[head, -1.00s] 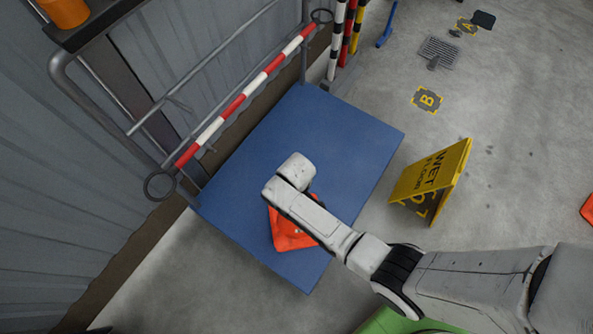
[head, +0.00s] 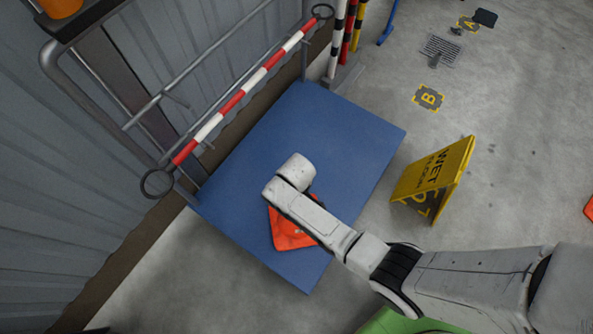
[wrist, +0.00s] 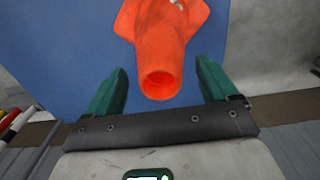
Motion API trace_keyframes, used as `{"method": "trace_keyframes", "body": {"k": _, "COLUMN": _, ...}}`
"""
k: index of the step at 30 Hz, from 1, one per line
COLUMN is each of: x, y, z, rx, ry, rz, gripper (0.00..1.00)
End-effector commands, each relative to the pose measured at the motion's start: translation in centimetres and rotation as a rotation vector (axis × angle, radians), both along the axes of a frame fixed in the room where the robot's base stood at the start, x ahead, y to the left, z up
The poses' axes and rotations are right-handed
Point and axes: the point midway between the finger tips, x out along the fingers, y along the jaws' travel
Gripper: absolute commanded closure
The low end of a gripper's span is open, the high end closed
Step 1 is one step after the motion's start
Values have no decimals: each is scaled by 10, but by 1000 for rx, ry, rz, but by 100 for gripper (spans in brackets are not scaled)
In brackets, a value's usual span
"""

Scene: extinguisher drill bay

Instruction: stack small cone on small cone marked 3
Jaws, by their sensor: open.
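An orange cone (head: 288,236) stands on the blue platform (head: 330,130), partly hidden under my arm in the head view. In the wrist view the cone (wrist: 160,40) points its open round tip toward my gripper (wrist: 160,66). The tip lies between the two green fingers, with a gap on each side. My gripper is open and holds nothing. A small white mark shows at the cone's far side, but I cannot read it. In the head view the fingers are hidden behind the arm. Another orange piece (head: 590,208) is cut off at the right edge.
A yellow wet-floor sign (head: 434,178) stands right of the platform. A rail with a red-and-white bar (head: 240,97) runs along its left side by the wall. Striped posts (head: 350,40) stand behind. An orange object (head: 60,6) sits on a shelf at top left. Floor on the right is mostly clear.

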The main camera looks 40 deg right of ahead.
Motion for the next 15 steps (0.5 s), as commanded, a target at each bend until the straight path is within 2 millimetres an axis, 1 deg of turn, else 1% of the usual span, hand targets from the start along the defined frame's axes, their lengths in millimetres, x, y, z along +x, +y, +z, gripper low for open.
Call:
{"method": "trace_keyframes", "body": {"k": 5, "x": -1, "y": 0, "z": 2, "rx": 1, "ry": 1, "rz": 0, "gripper": 14}}
{"method": "trace_keyframes", "body": {"k": 8, "x": 0, "y": 0, "z": 11, "rx": 0, "ry": -1, "rz": 0, "gripper": 14}}
{"method": "trace_keyframes", "body": {"k": 11, "x": 0, "y": 0, "z": 28, "rx": 1, "ry": -2, "rz": 0, "gripper": 14}}
{"method": "trace_keyframes", "body": {"k": 15, "x": 0, "y": 0, "z": 56, "rx": 1, "ry": -2, "rz": 0, "gripper": 14}}
